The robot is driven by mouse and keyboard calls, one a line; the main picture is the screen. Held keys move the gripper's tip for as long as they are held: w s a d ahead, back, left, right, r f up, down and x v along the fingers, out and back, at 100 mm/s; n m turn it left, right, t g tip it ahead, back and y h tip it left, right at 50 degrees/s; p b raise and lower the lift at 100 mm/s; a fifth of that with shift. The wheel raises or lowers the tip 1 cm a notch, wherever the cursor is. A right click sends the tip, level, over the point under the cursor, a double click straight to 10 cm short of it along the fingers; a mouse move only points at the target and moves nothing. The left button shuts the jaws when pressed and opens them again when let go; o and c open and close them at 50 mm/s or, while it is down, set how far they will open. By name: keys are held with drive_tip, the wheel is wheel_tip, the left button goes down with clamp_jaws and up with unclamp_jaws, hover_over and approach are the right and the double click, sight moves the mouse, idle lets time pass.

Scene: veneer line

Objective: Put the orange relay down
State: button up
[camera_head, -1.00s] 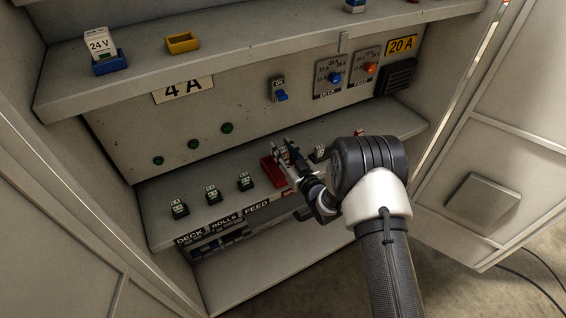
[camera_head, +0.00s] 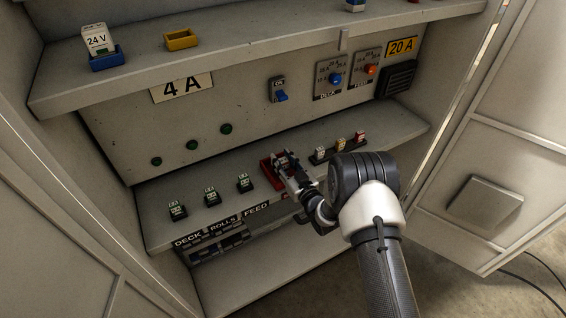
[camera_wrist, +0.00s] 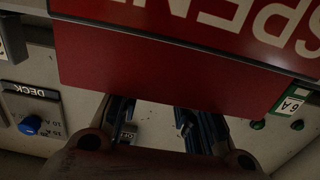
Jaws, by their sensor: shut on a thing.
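My gripper (camera_head: 284,161) is down at the red tray (camera_head: 267,172) on the lower shelf, its fingertips over or inside it. In the wrist view the two dark fingers of my gripper (camera_wrist: 158,112) run behind a red wall, which hides their tips. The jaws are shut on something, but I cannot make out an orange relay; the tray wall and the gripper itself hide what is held. A red sign (camera_wrist: 240,22) reading "SPEN", upside down and cut off, fills the top of the wrist view.
The lower shelf (camera_head: 160,225) carries several small dark sockets (camera_head: 212,196) left of the tray. A row with white, yellow and red pieces (camera_head: 340,145) stands to its right, close to my arm. The upper shelf (camera_head: 230,50) overhangs, holding a blue holder (camera_head: 107,61) and a yellow tray (camera_head: 181,40).

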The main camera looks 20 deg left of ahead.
drive_tip(key=shift+s+d+f, duration=0.1)
drive_tip(key=shift+s+f, duration=0.15)
drive_tip(key=shift+f, duration=0.45)
drive_tip(key=o, duration=1.1)
drive_tip(key=shift+f, duration=0.15)
drive_tip(key=shift+c, duration=0.2)
drive_tip(key=shift+r+p, duration=0.45)
drive_tip(key=shift+r, duration=0.05)
drive_tip(key=shift+r+p, duration=0.2)
drive_tip(key=shift+p, duration=0.2)
drive_tip(key=p+v, duration=0.1)
drive_tip(key=v, duration=1)
drive_tip(key=shift+d+r, duration=0.25)
drive_tip(key=shift+d, duration=0.05)
